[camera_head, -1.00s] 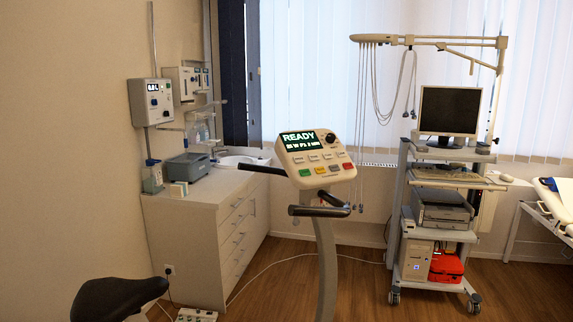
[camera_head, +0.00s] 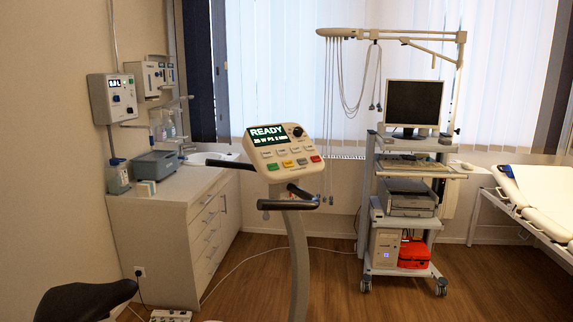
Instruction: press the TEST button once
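The exercise bike's control console (camera_head: 286,153) stands on its column near the middle of the head view. Its dark display (camera_head: 267,135) reads READY with a second line below it. A dark knob (camera_head: 297,132) is at the upper right. The button labels are too small to read, so I cannot tell which is TEST. Neither of my grippers shows.
Black handlebars (camera_head: 290,203) stick out around the console, and the bike's saddle (camera_head: 85,300) is at lower left. A white drawer cabinet (camera_head: 165,250) stands behind on the left. An equipment trolley (camera_head: 370,190) and a bed (camera_head: 530,200) are on the right. Wooden floor between is open.

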